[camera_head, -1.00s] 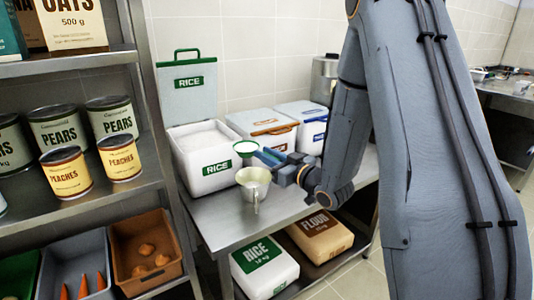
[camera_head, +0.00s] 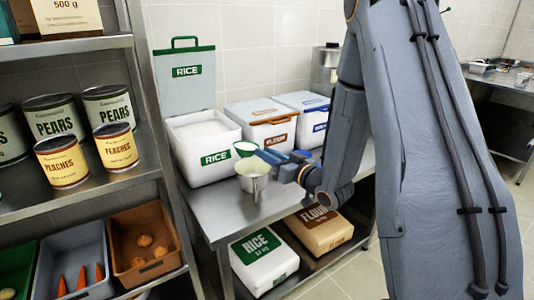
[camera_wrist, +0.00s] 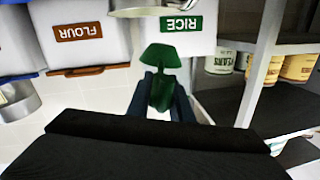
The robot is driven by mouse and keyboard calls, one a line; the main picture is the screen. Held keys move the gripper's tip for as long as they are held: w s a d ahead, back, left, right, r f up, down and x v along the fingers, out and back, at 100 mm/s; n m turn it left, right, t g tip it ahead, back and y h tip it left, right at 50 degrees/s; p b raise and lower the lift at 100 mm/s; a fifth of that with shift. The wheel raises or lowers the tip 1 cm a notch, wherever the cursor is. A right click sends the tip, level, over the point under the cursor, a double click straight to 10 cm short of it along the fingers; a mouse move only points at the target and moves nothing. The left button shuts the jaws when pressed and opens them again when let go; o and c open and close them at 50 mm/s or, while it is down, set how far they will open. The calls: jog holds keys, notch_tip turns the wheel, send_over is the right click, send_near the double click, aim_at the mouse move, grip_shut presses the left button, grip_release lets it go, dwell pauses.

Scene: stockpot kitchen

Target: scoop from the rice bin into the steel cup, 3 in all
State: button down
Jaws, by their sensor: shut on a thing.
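The white rice bin (camera_head: 203,165) stands open on the steel table, its green-handled lid (camera_head: 185,80) raised behind it and white rice (camera_head: 203,131) inside. The steel cup (camera_head: 252,182) stands on the table in front of the bin. My gripper (camera_head: 268,156) is shut on a green scoop (camera_head: 245,148), held just above and behind the cup's rim in the head view. In the wrist view the green scoop (camera_wrist: 160,62) shows between the fingers. I cannot tell whether rice is in its bowl. The cup's inside is mostly hidden.
A flour bin (camera_head: 268,125) with a brown-edged lid and a blue-lidded bin (camera_head: 306,110) stand closed right of the rice bin. A shelf (camera_head: 150,165) with cans and crates is at left. Rice (camera_head: 262,262) and flour (camera_head: 320,232) bags lie below the table.

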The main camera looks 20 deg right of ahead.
jog(key=m+p, duration=0.1)
jog(key=m, duration=0.1)
jog(key=r+m+p, duration=0.1)
jog(key=m, duration=0.1)
jog(key=shift+w+d+r, duration=0.1)
jog(key=shift+w+d, duration=0.05)
jog(key=shift+d, duration=0.25)
jog(key=w+d+f+m+p, duration=0.2)
jog(key=d+m+p, duration=0.3)
jog(key=m, duration=0.9)
jog(key=shift+w+f+m, duration=0.2)
jog(key=shift+w+m, duration=0.05)
jog(key=shift+m, duration=0.15)
jog(key=shift+a, duration=0.1)
